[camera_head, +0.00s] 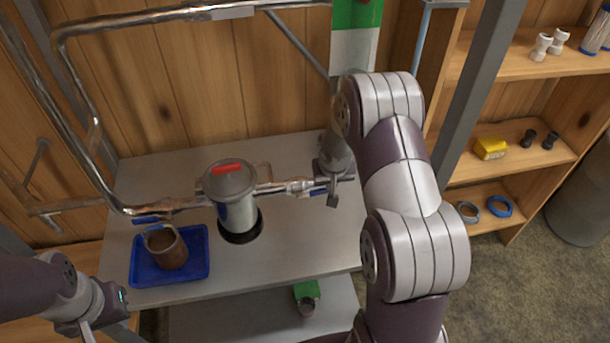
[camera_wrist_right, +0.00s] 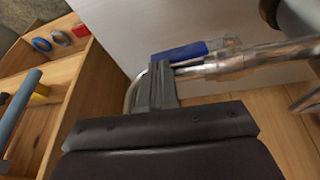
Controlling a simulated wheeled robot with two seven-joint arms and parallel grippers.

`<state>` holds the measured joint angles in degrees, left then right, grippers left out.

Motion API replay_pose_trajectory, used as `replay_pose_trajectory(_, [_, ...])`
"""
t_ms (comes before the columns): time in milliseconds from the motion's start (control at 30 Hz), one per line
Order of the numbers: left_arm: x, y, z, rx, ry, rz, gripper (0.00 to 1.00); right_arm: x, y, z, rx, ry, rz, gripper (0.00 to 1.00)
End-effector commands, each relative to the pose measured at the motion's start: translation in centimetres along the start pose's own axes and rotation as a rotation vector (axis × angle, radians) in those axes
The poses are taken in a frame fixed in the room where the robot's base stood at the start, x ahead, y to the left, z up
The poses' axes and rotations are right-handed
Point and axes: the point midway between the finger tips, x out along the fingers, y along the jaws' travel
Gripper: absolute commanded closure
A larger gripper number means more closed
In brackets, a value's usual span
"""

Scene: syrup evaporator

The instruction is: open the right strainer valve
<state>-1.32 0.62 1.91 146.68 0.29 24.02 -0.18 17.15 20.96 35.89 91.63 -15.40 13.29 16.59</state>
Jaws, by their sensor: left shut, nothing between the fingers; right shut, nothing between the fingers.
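The metal strainer (camera_head: 238,212) with a red bar on its lid stands on the steel bench. A pipe runs out of its right side to the right valve, whose blue handle (camera_head: 318,191) lies along the pipe. The handle also shows in the right wrist view (camera_wrist_right: 180,53). My right gripper (camera_head: 333,198) is shut and empty, its fingertips right beside the handle's end; I cannot tell whether they touch. In the right wrist view its fingers (camera_wrist_right: 161,82) are together. My left gripper (camera_head: 86,328) is shut and empty at the lower left, away from the strainer.
Another blue handle (camera_head: 147,220) is on the pipe left of the strainer. Below it a blue tray (camera_head: 192,268) holds a brown cup (camera_head: 168,251). Bent steel pipes (camera_head: 75,90) rise at the left. A grey post (camera_head: 470,95) and wooden shelves (camera_head: 520,65) stand right of my right arm.

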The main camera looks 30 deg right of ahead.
Motion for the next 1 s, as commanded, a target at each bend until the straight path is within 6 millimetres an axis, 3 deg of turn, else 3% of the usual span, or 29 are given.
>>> replay_pose_trajectory(433, [-0.4,0.0,-0.1,0.0,0.0,0.0,1.0,-0.4,0.0,-0.2,0.0,0.0,0.0,1.0])
replay_pose_trajectory(633, [-4.4,0.0,-0.5,0.0,0.0,0.0,1.0,-5.1,-0.3,-2.6,-0.003,0.003,-0.001,1.0])
replay_pose_trajectory(700, [-2.2,0.0,-0.3,0.0,0.002,0.0,1.0,-5.4,1.1,-2.0,0.003,0.005,0.001,1.0])
replay_pose_trajectory(1000, [-0.6,0.0,-0.1,0.0,0.0,0.0,1.0,-10.9,4.8,-1.9,0.001,0.002,0.0,1.0])
